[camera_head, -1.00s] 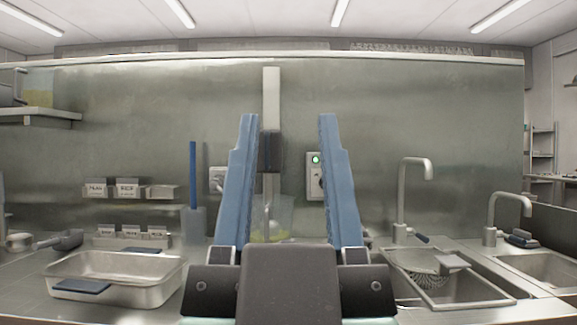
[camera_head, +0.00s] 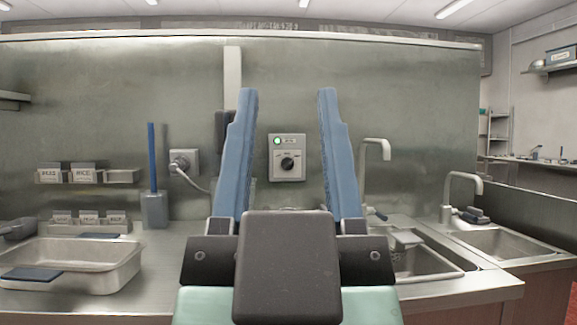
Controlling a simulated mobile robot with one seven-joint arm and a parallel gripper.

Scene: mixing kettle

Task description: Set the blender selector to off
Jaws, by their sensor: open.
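The blender selector (camera_head: 288,163) is a black rotary knob on a pale control box (camera_head: 287,172) fixed to the metal back wall. A green light (camera_head: 278,141) glows at the box's upper left. The knob's marked position is too small to read. My gripper (camera_head: 287,95) is open, its two blue fingers pointing up in the picture, one on each side of the box. Nothing is between the fingers close to me; the box shows in the gap behind them. The blender (camera_head: 232,67) stands left of the box, its lower part mostly hidden by my left finger.
A steel tray (camera_head: 118,266) with blue-black handles sits on the counter at left. A wall socket (camera_head: 183,162) with a cable and a blue-handled tool (camera_head: 152,160) are left of the blender. A sink (camera_head: 429,262) with a tap (camera_head: 375,148) lies at right.

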